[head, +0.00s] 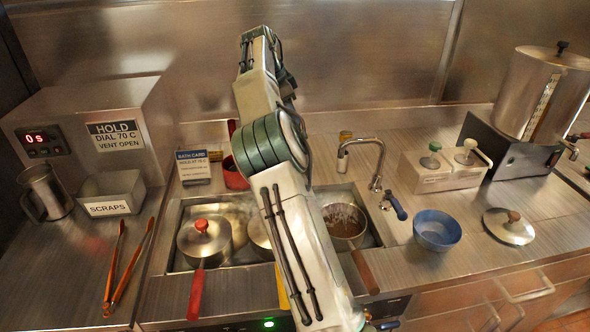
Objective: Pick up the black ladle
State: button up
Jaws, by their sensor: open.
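I cannot make out a black ladle in the head view. My pale arm with dark green joints rises through the middle of the picture and covers part of the counter and the back wall behind it. My gripper's fingertips do not show. A red container (234,176) stands behind the sink wells, partly covered by my arm, and I cannot tell what it holds.
Lidded pots, one with a red knob (203,236), sit in the wells beside an open pan (345,222). Orange tongs (127,268), a scraps bin (112,190), a blue bowl (437,230), a loose lid (508,227) and a tap (375,170) stand around.

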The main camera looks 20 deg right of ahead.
jog(key=shift+d+x, duration=0.15)
jog(key=shift+x, duration=1.35)
jog(key=shift+d+x, duration=0.15)
jog(key=shift+x, duration=1.35)
jog(key=shift+s+r, duration=0.1)
jog(key=shift+s, duration=0.1)
jog(key=shift+c, duration=0.4)
grip_shut()
